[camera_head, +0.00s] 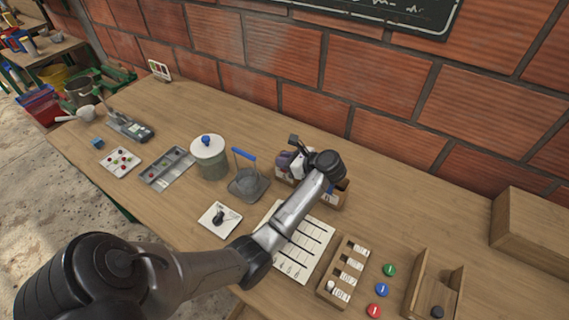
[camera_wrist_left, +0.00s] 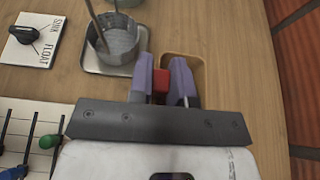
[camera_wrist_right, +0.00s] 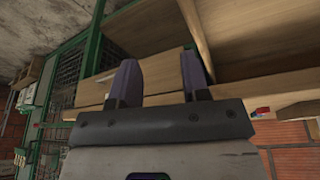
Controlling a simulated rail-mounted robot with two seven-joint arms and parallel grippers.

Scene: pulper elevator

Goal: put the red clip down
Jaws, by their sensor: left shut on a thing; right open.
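The red clip (camera_wrist_left: 160,84) shows in the left wrist view between the two purple fingers of my left gripper (camera_wrist_left: 162,72). My left gripper is shut on it, above or at a small wooden tray (camera_wrist_left: 197,68). In the head view my left gripper (camera_head: 291,162) is over the back part of that tray (camera_head: 336,205), and my wrist hides much of the tray. The clip cannot be made out there. My right gripper (camera_wrist_right: 158,70) is open and empty in the right wrist view, close to wooden boards.
A metal cup on a grey tray (camera_head: 249,186) stands just left of my left gripper. A lidded jar (camera_head: 209,158), a sink/float card (camera_head: 219,219), a ruled sheet (camera_head: 298,245), a slotted wooden rack (camera_head: 344,272) and coloured discs (camera_head: 381,290) lie around. A brick wall stands behind.

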